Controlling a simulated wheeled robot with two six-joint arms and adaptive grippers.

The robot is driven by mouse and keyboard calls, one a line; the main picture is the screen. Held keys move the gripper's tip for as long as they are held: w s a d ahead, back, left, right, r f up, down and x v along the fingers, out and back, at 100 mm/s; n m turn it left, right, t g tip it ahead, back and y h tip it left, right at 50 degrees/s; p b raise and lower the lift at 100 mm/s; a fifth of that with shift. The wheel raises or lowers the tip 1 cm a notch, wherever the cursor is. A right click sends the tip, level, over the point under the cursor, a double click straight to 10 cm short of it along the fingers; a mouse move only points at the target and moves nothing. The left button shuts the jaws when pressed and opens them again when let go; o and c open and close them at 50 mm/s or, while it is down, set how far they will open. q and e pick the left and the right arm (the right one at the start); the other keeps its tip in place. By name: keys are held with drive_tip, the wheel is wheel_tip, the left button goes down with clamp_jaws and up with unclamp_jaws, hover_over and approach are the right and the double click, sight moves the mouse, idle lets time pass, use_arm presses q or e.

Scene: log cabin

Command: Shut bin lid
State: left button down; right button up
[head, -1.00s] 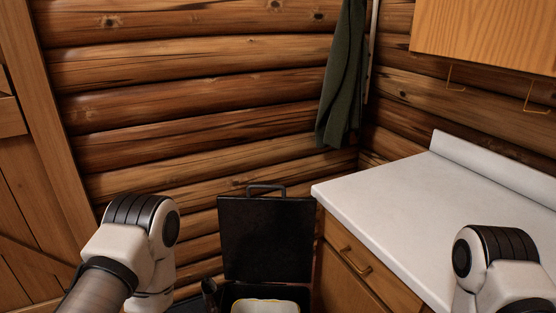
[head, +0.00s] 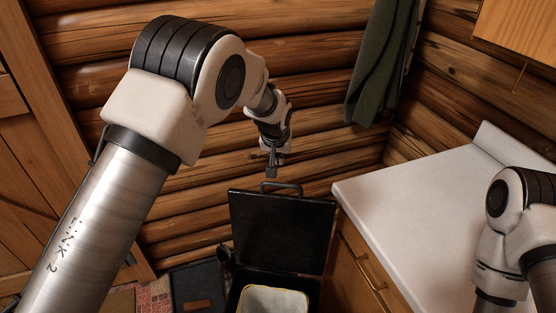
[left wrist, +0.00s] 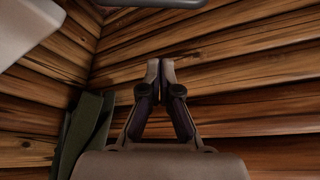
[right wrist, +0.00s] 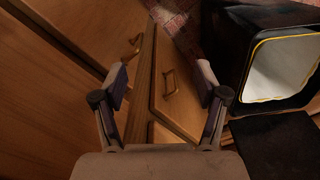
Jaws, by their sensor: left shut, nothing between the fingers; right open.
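The black bin (head: 232,296) stands on the floor between the log wall and the counter, with a pale, yellow-edged liner inside. Its black lid (head: 280,232) is raised upright at the wall side, with a handle (head: 282,186) on its top edge. My left gripper (head: 273,172) is shut and empty, just above and slightly left of the handle; no contact is clear. Its closed fingers (left wrist: 160,68) also show in the left wrist view. My right gripper (right wrist: 162,78) is open and empty, above drawers; the bin's liner (right wrist: 282,70) shows right of it.
A white countertop (head: 400,200) over wooden drawers (head: 358,268) stands close right of the bin. A dark green cloth (head: 382,65) hangs on the wall. A dark flat object (head: 198,285) lies left of the bin, near a patterned rug (head: 153,295).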

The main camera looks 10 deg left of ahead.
use_arm(q)
drive_tip(key=shift+s+f+b, duration=0.25)
drive_tip(key=shift+f+b, duration=0.35)
drive_tip(key=shift+f, duration=0.35)
drive_tip(key=shift+s+f+b, duration=0.3)
drive_tip(key=shift+f+b, duration=0.25)
drive_tip(key=shift+f, duration=0.35)
drive_tip(key=shift+s+f+b, duration=0.25)
drive_tip(key=shift+f+b, duration=0.35)
drive_tip(key=shift+f, duration=0.35)
use_arm(e)
drive_tip(key=shift+f, duration=2.45)
